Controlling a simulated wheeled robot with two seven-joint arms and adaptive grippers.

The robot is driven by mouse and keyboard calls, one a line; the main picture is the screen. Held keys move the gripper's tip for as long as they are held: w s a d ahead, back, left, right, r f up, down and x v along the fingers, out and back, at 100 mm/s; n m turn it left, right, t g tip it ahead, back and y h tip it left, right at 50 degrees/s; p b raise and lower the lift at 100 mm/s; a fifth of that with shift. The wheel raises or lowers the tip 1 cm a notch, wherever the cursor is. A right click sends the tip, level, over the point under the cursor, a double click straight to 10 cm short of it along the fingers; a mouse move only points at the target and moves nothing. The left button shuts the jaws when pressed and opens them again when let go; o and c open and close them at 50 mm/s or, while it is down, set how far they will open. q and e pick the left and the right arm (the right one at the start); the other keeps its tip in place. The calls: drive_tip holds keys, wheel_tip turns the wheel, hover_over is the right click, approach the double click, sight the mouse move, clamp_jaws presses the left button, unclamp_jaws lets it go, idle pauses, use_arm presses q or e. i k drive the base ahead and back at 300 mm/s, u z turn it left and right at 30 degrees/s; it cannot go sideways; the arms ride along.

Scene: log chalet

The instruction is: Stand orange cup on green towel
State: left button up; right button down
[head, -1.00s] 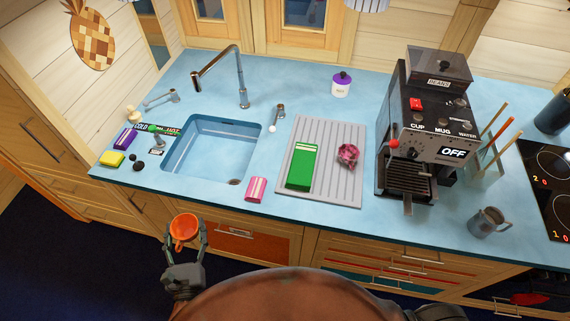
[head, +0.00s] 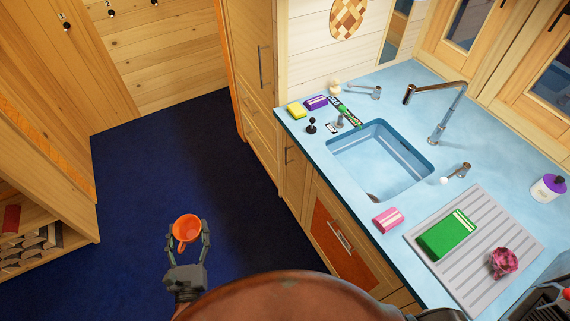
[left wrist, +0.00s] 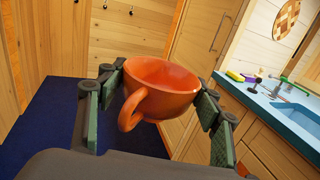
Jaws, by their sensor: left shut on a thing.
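The orange cup (head: 187,229) is held upright in my left gripper (head: 188,243), over the dark blue floor and left of the counter. In the left wrist view the cup (left wrist: 160,88) sits between the two finger pads, its handle toward the camera. The green towel (head: 447,235), folded with pale stripes at one end, lies on the grey ribbed drainboard (head: 424,236) right of the sink. It is well apart from the cup. My right gripper is not in view.
The blue counter (head: 340,185) holds a sink (head: 380,158), a tall faucet (head: 446,115), a pink striped item (head: 387,220) and a crumpled pink cloth (head: 504,262). A yellow sponge (head: 297,110) lies at the far left corner. The floor (head: 170,170) left of the cabinets is clear.

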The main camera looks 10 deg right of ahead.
sight(446, 230)
drive_tip(key=u, duration=0.15)
drive_tip(key=k, duration=1.3)
drive_tip(key=z, duration=1.85)
drive_tip(key=i, duration=1)
